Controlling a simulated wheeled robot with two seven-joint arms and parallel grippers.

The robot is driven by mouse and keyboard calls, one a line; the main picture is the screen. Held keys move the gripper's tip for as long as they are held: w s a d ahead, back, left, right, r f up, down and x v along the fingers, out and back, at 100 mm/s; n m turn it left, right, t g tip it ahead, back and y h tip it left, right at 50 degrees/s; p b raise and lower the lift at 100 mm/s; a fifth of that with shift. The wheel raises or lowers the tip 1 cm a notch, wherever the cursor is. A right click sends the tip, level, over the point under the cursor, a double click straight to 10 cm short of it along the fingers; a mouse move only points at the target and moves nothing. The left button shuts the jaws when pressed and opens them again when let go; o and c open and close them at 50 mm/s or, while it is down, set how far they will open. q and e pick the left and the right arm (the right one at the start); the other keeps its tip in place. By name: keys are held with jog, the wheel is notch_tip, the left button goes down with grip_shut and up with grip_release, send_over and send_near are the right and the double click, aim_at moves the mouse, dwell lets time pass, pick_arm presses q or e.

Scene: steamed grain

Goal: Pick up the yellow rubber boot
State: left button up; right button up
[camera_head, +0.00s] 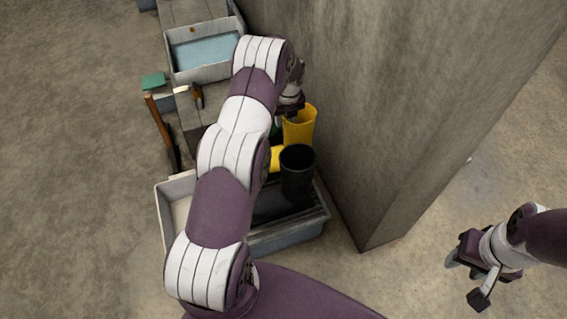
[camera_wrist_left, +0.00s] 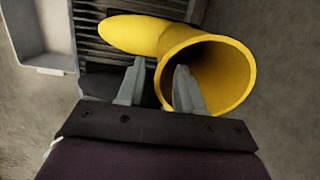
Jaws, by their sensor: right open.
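The yellow rubber boot (camera_head: 300,127) stands in the head view beside the concrete wall, its foot pointing toward the lower left. In the left wrist view the yellow boot (camera_wrist_left: 238,72) shows its round opening at right and its toe at upper left. My left gripper (camera_wrist_left: 160,66) is open at the boot's rim, one finger over the opening and the other outside the near wall. In the head view my left gripper (camera_head: 290,108) is partly hidden by its own arm. My right gripper (camera_head: 462,267) is open and empty over bare floor at right.
The concrete wall (camera_head: 345,110) rises right beside the boots.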

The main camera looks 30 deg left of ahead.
aim_at(284, 126)
pick_arm(q)
jog(key=f+b, duration=0.2)
jog(key=f, duration=0.1)
jog(key=f+b, duration=0.1)
jog(key=f, duration=0.1)
jog(key=shift+w+a+f, duration=0.15)
jog(key=shift+a, duration=0.15)
jog(key=shift+w+f+b, duration=0.1)
jog(key=shift+f+b, duration=0.15)
jog(key=shift+b, duration=0.05)
jog(key=shift+r, duration=0.2)
grip_shut()
jog(key=shift+a+r, duration=0.1)
dwell(0.4)
